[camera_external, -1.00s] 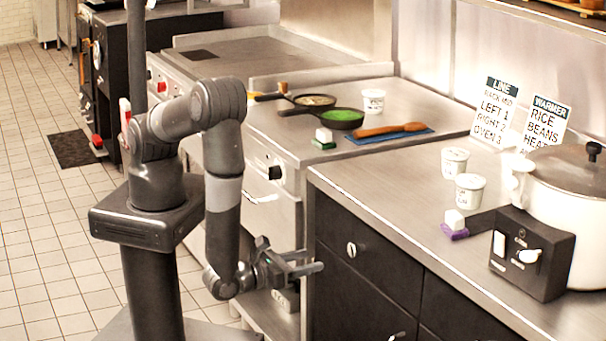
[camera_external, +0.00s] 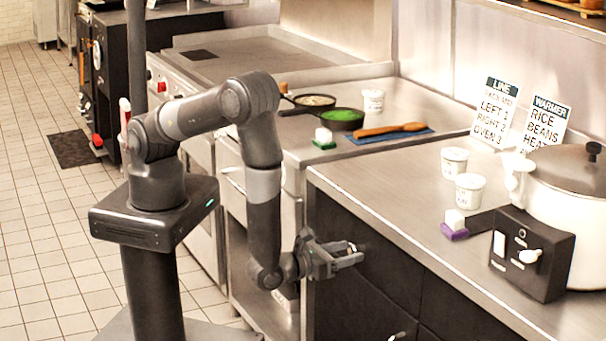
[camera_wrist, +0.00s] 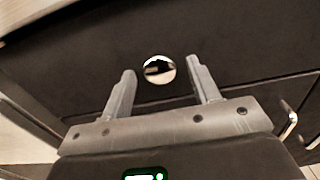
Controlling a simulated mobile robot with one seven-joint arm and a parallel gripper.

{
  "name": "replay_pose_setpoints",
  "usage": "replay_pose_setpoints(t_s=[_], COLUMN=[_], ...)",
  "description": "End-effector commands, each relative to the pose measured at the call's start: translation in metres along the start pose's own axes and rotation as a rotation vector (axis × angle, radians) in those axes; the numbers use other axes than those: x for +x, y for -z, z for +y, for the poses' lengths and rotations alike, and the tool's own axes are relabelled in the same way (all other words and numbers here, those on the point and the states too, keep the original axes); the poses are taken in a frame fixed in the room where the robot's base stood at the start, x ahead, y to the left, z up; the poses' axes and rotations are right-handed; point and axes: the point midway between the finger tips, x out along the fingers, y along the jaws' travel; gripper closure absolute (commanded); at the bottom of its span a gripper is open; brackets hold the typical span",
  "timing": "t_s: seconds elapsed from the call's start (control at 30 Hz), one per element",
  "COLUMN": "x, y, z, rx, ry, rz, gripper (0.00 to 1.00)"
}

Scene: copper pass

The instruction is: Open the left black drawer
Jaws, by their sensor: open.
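The left black drawer (camera_external: 385,262) is in the counter front, at the upper left of the cabinet, and looks shut. Its round shiny knob (camera_wrist: 159,69) shows in the wrist view, just beyond and between my fingertips. In the external view the knob (camera_external: 352,247) is mostly hidden by my gripper. My gripper (camera_external: 355,256) is open at the drawer front, and its two fingers (camera_wrist: 163,80) stand apart on either side of the knob in the wrist view. I cannot tell whether the fingers touch the drawer face.
The steel countertop (camera_external: 400,190) overhangs the drawer. A bar handle (camera_wrist: 289,128) shows to the right in the wrist view. White tubs (camera_external: 469,195), a purple-based block (camera_external: 455,226) and a rice cooker (camera_external: 570,200) stand on the counter. Tiled floor (camera_external: 50,260) is free at the left.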

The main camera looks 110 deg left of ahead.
Motion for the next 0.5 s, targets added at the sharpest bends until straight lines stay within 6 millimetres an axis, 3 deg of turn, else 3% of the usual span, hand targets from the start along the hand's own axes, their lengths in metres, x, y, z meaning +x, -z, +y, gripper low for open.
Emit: replay_pose_setpoints(t_s=[0.13, 0.5], x=[-0.0002, -0.0005], y=[0.0000, 0.0000], z=[-0.0001, -0.0001], rx=[0.000, 0.000], ry=[0.000, 0.000], rz=[0.000, 0.000], gripper=[0.45, 0.75])
